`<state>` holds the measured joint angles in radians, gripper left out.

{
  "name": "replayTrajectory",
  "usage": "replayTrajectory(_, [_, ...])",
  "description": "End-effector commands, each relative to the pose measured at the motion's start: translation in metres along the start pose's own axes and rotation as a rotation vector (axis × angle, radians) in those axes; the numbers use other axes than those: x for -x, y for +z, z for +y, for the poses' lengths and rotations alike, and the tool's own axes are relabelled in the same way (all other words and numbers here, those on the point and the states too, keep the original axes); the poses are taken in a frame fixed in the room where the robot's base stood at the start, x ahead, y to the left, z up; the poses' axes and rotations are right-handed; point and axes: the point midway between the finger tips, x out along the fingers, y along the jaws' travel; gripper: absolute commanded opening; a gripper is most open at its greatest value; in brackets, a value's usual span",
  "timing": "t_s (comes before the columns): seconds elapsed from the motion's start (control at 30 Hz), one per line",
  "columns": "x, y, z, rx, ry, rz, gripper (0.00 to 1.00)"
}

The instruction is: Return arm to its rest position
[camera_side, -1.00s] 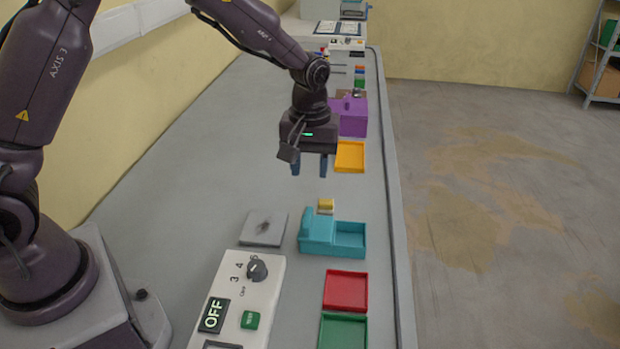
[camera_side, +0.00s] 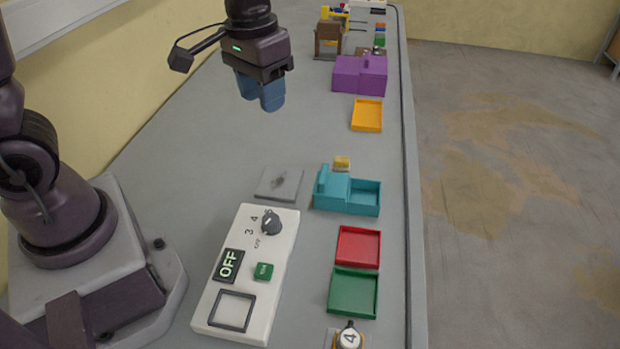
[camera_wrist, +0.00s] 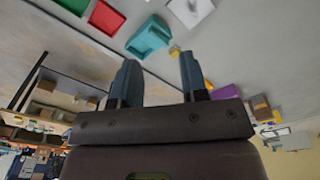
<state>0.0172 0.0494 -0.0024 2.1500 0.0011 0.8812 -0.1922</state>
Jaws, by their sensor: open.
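My gripper (camera_side: 261,92) hangs over the back left of the bench in the side view, well above the surface. In the wrist view my gripper (camera_wrist: 158,78) shows its two blue-grey fingers apart with nothing between them. The teal socket box (camera_side: 347,193) sits on the bench with a small yellow block (camera_side: 342,163) behind it. The purple socket box (camera_side: 360,75) stands farther back. My gripper touches none of these.
An orange tray (camera_side: 367,115), a red tray (camera_side: 358,246) and a green tray (camera_side: 353,292) line the right side. A white control panel (camera_side: 246,275) reading OFF lies in front, with a grey plate (camera_side: 279,184) behind it. The bench's left middle is bare.

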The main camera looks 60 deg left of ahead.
Motion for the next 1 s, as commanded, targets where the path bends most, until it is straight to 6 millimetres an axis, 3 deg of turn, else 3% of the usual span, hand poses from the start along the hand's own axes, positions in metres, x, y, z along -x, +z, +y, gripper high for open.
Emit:
replayTrajectory(0.1, [0.031, 0.034, -0.008, -0.088, 0.012, 0.086, 0.4])
replayTrajectory(0.4, [0.072, 0.097, -0.022, -0.179, 0.026, 0.307, 0.4])
replayTrajectory(0.63, [0.092, 0.107, -0.025, -0.171, 0.036, 0.422, 0.4])
replayTrajectory(1.0, [0.094, 0.107, -0.025, -0.169, 0.037, 0.43, 0.4])
